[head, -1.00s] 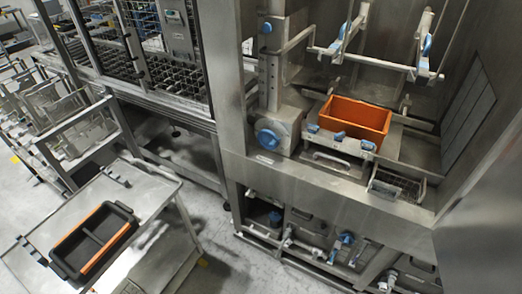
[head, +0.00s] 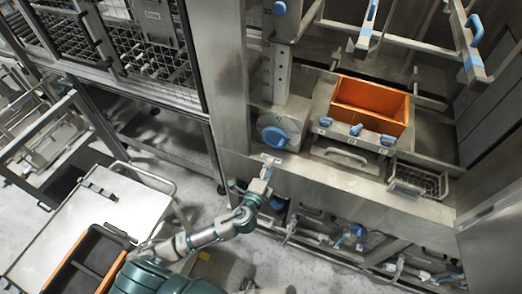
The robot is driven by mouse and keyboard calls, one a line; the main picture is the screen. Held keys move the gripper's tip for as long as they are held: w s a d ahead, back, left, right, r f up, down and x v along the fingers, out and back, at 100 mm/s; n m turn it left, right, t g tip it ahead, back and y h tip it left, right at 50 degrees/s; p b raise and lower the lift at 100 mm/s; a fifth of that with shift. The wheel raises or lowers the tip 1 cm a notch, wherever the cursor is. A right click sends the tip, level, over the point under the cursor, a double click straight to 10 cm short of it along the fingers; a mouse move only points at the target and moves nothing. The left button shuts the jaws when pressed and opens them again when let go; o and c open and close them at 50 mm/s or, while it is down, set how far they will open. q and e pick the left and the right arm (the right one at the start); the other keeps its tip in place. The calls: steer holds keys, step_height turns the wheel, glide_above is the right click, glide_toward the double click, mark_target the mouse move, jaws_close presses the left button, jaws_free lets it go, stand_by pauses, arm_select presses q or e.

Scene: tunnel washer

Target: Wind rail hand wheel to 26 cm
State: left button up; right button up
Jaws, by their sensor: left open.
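A blue round hand wheel (head: 274,138) sits on the front of a metal housing at the foot of an upright column (head: 281,75) with marks along it. I cannot read the marks. Metal rails with blue handles (head: 364,34) run across the upper part of the cabinet. My left gripper (head: 269,161) is open and empty, just below the hand wheel and apart from it in the picture. The gap in depth is hard to tell. My right gripper is not in view.
An orange bin (head: 370,106) stands on a ledge with blue clamps (head: 355,130) in front. A wire basket (head: 417,182) is at its right. A trolley (head: 110,215) with a black and orange tray (head: 82,262) stands at lower left. Pipes run below the cabinet.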

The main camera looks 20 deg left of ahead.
mark_target(279, 147)
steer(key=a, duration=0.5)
arm_select(q)
steer(key=shift+t, duration=0.3)
steer(key=w, duration=0.2)
steer(key=w+r, duration=0.1)
steer(key=w, duration=0.1)
steer(key=w+a+r+b, duration=0.1)
steer(key=w, duration=0.2)
steer(key=shift+w+r, duration=0.1)
steer(key=shift+r, duration=0.05)
steer(key=shift+w+d+r, duration=0.15)
steer(key=shift+w+d, duration=0.55)
steer(key=shift+d, duration=0.15)
steer(key=shift+w+d+r, duration=0.2)
steer(key=shift+w+d, duration=0.2)
steer(key=shift+d, duration=0.15)
steer(key=shift+a+f, duration=0.1)
steer(key=shift+a, duration=0.8)
steer(key=c, duration=0.3)
steer(key=shift+c, duration=0.9)
steer(key=shift+s, duration=0.1)
steer(key=shift+c, duration=1)
steer(key=shift+d, duration=0.4)
steer(key=shift+c, duration=0.5)
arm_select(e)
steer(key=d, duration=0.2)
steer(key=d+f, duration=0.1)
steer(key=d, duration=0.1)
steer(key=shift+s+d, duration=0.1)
